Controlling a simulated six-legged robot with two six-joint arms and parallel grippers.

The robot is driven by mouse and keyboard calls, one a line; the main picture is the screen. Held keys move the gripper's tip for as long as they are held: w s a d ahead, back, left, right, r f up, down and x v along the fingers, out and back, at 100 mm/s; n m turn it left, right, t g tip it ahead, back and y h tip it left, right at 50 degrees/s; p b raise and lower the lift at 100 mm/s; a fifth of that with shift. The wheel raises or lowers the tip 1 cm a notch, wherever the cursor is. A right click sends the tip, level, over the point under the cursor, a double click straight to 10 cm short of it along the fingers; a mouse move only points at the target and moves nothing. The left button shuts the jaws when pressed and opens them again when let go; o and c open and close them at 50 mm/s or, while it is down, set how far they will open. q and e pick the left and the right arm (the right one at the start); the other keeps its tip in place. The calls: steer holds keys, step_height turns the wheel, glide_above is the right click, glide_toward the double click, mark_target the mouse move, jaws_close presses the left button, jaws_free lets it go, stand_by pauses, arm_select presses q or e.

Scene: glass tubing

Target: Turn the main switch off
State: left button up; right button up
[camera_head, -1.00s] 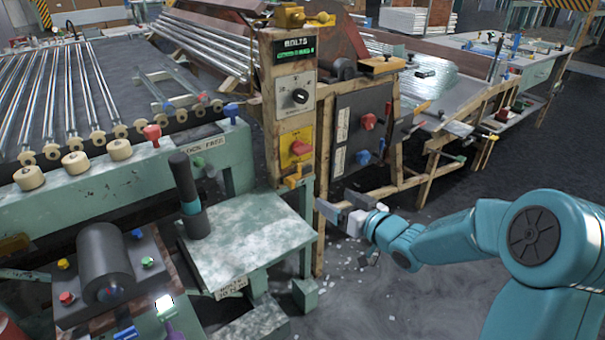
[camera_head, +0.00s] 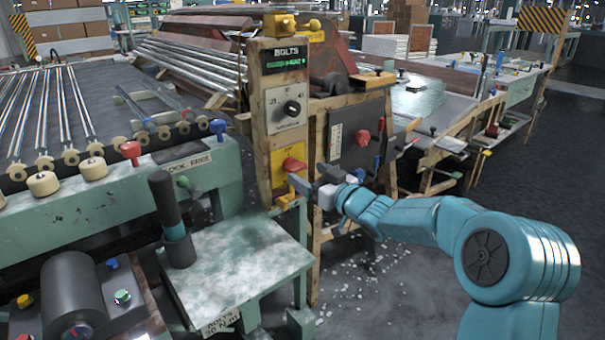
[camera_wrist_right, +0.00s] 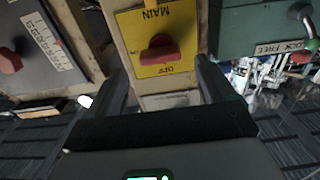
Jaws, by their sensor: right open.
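The main switch is a red knob (camera_head: 293,164) on a yellow plate (camera_head: 279,158), low on the front of a worn wooden post. In the right wrist view the plate appears upside down, with "MAIN" and "OFF" lettering around the red knob (camera_wrist_right: 159,50). My right gripper (camera_head: 311,177) is just in front of and slightly right of the knob. In the right wrist view its open fingers (camera_wrist_right: 160,78) stand on either side of the plate, with the knob between and beyond them, apparently untouched. My left gripper is not in view.
Above the switch are a dial (camera_head: 292,108) and a "BOLTS" display (camera_head: 286,60). A dark panel with another red knob (camera_head: 363,138) stands to the right. A green table (camera_head: 240,262) lies below left.

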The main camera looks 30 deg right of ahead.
mark_target(300, 169)
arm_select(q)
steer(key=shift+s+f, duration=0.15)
arm_select(e)
steer(key=shift+w+a, duration=0.1)
steer(key=shift+w, duration=1.45)
steer(key=c, duration=1.1)
steer(key=shift+o, duration=0.2)
